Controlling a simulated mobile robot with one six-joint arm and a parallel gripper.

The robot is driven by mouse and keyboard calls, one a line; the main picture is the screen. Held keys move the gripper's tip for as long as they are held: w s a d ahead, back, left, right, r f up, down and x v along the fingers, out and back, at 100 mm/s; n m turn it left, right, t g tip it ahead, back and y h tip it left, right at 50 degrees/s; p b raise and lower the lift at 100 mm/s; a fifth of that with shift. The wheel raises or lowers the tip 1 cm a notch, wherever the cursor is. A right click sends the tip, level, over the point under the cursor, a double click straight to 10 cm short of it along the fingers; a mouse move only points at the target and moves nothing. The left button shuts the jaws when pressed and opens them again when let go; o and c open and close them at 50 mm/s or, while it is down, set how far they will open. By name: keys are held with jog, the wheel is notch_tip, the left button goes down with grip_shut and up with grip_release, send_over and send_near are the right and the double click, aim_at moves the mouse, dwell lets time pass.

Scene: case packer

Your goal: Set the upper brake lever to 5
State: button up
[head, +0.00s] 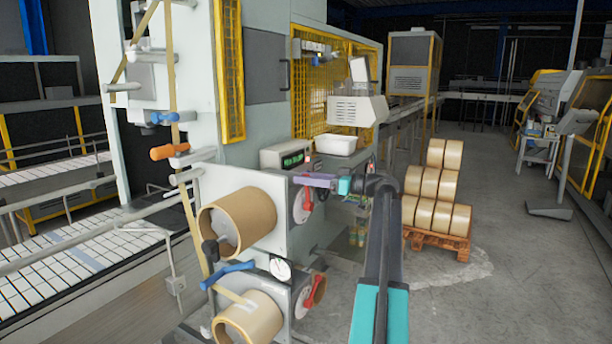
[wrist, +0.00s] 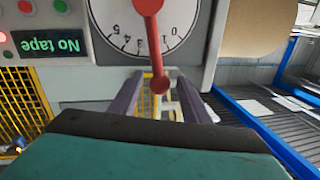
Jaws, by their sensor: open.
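The upper brake lever (head: 305,199) is red and stands on a white dial on the side of the tape unit, beside the upper tape roll. In the wrist view the lever (wrist: 155,50) hangs across the upside-down dial scale (wrist: 128,22), between the 3 and the 1, and covers the 2. Its round knob lies between the two purple fingers of my gripper (wrist: 158,84), apart from both in the picture. My gripper (head: 298,180) is open and empty. In the head view its fingers reach left to just above the dial, and the scale is too small to read.
A lower red lever (head: 304,302) sits beneath, beside the lower tape roll (head: 250,318). A display box (wrist: 62,45) reading "No tape" is close to the dial. The upper tape roll (head: 240,222) juts out left. A pallet (head: 436,241) of rolls stands right, with open floor around.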

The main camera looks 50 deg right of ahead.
jog(key=shift+w+a, duration=0.15)
jog(key=shift+w, duration=0.15)
jog(key=shift+c, duration=0.3)
grip_shut()
jog(key=shift+s, duration=0.1)
